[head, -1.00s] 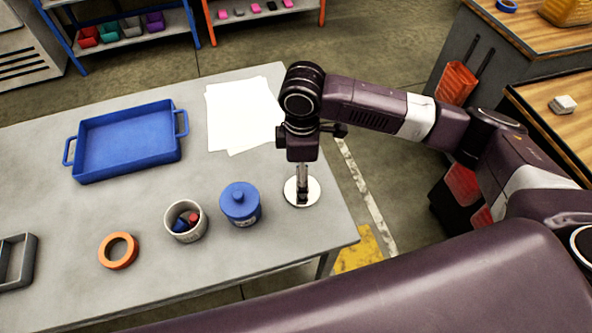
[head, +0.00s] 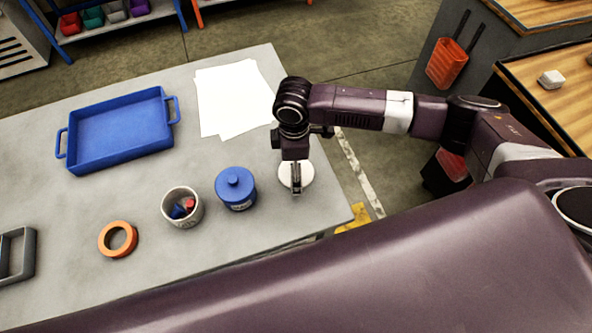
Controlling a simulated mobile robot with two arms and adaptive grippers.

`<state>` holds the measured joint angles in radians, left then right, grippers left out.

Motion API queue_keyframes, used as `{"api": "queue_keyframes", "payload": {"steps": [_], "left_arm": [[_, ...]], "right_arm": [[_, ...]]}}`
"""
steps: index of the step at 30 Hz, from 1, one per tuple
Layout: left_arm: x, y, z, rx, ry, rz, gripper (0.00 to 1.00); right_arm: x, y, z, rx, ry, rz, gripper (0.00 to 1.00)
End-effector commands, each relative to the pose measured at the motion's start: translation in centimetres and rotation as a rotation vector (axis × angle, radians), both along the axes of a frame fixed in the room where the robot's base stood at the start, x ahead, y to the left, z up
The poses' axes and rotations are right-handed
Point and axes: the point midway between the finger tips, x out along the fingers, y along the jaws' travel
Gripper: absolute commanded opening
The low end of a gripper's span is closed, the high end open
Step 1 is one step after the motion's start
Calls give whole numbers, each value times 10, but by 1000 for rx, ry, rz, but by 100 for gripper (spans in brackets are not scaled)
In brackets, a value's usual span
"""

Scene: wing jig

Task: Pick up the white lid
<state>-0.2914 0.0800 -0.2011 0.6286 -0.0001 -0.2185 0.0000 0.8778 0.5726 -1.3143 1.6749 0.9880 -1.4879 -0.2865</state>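The white lid (head: 306,181) is a flat round disc near the right edge of the grey table. My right gripper (head: 296,188) points down over its middle and covers part of it. The fingers look close together at the lid's centre, where a knob could be hidden. I cannot tell whether they are shut on it, nor whether the lid touches the table. My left gripper is not in view.
A blue lidded jar (head: 236,190) stands just left of the white lid. A white pot (head: 183,221) with small red and blue items, an orange tape ring (head: 118,254), a blue tray (head: 75,162), white paper sheets (head: 212,103) and a grey divided holder (head: 30,262) share the table.

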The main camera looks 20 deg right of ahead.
Motion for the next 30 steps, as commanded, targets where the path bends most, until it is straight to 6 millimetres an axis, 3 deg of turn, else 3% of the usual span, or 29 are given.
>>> {"api": "queue_keyframes", "payload": {"steps": [1, 10, 23, 30], "left_arm": [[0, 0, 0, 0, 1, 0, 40], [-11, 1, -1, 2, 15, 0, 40], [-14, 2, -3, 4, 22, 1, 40], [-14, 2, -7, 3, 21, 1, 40]], "right_arm": [[0, 0, 0, 0, 0, 0, 81], [0, 0, 0, 0, 0, 0, 50], [1, 0, 12, 1, -2, -1, 50], [1, 0, 58, 2, -6, 1, 50]]}}
